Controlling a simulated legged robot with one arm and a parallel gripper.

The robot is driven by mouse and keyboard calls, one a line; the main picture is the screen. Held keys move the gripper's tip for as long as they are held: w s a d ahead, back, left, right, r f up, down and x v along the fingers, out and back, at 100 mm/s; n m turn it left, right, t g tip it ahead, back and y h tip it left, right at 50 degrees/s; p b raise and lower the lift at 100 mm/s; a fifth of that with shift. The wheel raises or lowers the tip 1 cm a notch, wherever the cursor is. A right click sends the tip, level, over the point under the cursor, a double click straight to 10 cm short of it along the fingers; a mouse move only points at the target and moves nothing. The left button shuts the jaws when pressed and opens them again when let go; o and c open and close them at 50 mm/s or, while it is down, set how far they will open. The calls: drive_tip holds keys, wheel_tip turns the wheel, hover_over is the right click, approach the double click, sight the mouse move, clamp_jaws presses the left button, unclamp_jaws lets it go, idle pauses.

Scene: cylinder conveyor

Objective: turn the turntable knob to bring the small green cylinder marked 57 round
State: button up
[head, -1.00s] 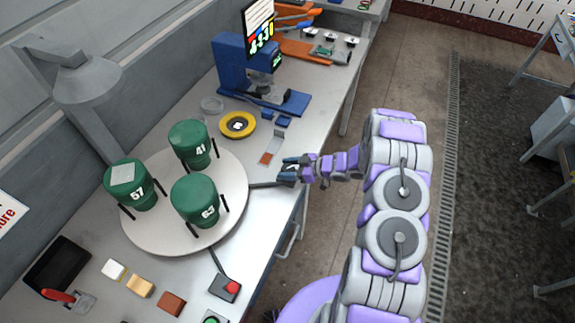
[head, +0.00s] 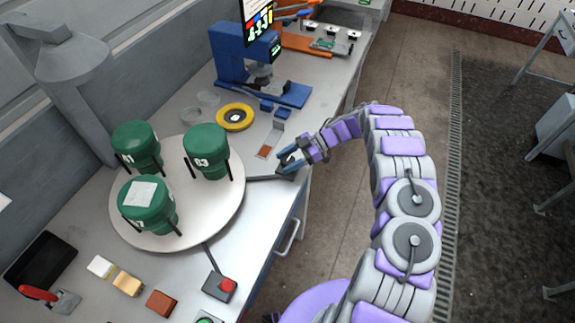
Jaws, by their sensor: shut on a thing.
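Three green cylinders stand upright in dark holders on the round white turntable (head: 190,225). The cylinder with a pale square on its lid (head: 148,203) is at the front; its number is hard to read now but read 57 earlier. The cylinder marked 63 (head: 207,150) is at the back right. The one that read 41 (head: 139,145) is at the back left. A dark bar (head: 262,178) runs from the turntable's right edge to the knob at my gripper. My gripper (head: 289,162) is shut on the knob, which its fingers mostly hide.
A blue press-like stand (head: 235,55) and a yellow ring (head: 235,117) are behind the turntable. In front lie small blocks (head: 128,283), a red-button box (head: 221,286), a black tray (head: 41,260) and a red-handled tool (head: 50,297).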

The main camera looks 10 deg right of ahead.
drive_tip(key=shift+f+n+g+b, duration=0.15)
drive_tip(key=shift+n+g+b, duration=0.85)
drive_tip(key=shift+g+b, duration=0.3)
drive_tip(key=shift+n+g+h+b, duration=0.5)
drive_tip(key=shift+n+b, duration=0.1)
drive_tip(key=shift+b, duration=0.15)
drive_tip(key=o, duration=0.9)
drive_tip(key=shift+w, duration=0.15)
drive_tip(key=shift+o, duration=0.3)
drive_tip(key=shift+d, duration=0.1)
